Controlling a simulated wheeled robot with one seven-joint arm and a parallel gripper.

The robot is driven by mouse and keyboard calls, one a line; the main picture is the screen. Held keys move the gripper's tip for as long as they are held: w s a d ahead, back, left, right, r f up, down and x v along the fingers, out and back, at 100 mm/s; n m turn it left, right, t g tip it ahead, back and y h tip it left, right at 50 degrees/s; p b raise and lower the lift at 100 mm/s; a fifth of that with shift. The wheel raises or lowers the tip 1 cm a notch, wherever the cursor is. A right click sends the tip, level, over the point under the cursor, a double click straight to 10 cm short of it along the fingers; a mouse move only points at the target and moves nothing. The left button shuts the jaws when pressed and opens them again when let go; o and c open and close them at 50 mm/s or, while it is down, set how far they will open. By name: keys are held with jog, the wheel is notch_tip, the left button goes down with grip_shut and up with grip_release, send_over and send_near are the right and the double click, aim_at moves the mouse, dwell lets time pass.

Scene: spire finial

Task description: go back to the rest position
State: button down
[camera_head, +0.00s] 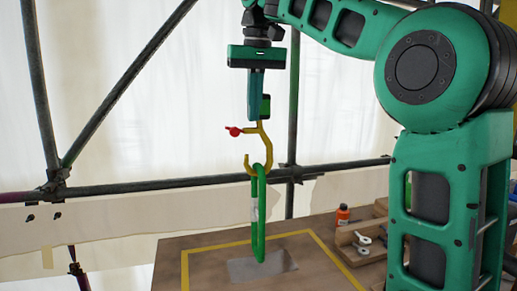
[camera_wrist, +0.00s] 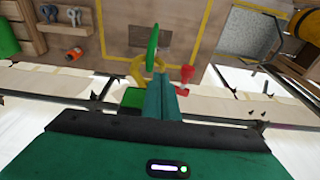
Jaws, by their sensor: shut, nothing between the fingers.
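My gripper (camera_head: 256,92) hangs fingers-down in the upper middle of the head view, its fingers shut together. Its closed fingers show in the wrist view (camera_wrist: 162,98). Just below it in the head view is a yellow hook (camera_head: 265,136) with a red knob (camera_head: 234,131) at its left. A green oblong ring (camera_head: 256,225) hangs from the hook above the board. In the wrist view the green ring (camera_wrist: 152,42) and the red knob (camera_wrist: 187,72) lie beyond the fingertips. I cannot tell whether the fingers touch the hook.
A brown board (camera_head: 200,262) with a yellow outline and a grey plate (camera_head: 262,267) lies below. An orange bottle (camera_head: 342,214) and wooden holders (camera_head: 362,238) stand at its right. Dark scaffold tubes (camera_head: 130,82) cross behind, before pale sheeting.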

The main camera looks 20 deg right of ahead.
jog(key=shift+r, duration=0.2)
dwell(0.5)
jog(key=s+d+f+m, duration=0.1)
jog(key=s+d+f, duration=0.3)
jog(key=f, duration=0.2)
jog(key=s+d+f+m+g, duration=0.1)
jog(key=s+d+f, duration=0.2)
jog(key=s+f, duration=0.3)
jog(key=s+d+f+m, duration=0.1)
jog(key=s+d+f, duration=0.25)
jog(key=f, duration=0.35)
jog(key=s+d+f+m+g, duration=0.1)
jog(key=s+d+f, duration=0.2)
jog(key=s+f, duration=1.5)
jog(key=shift+f+m+y, duration=0.3)
jog(key=shift+f+m, duration=0.1)
jog(key=shift+f, duration=0.2)
jog(key=shift+w+f+g, duration=0.2)
jog(key=shift+w+g, duration=0.1)
jog(key=shift+w, duration=0.35)
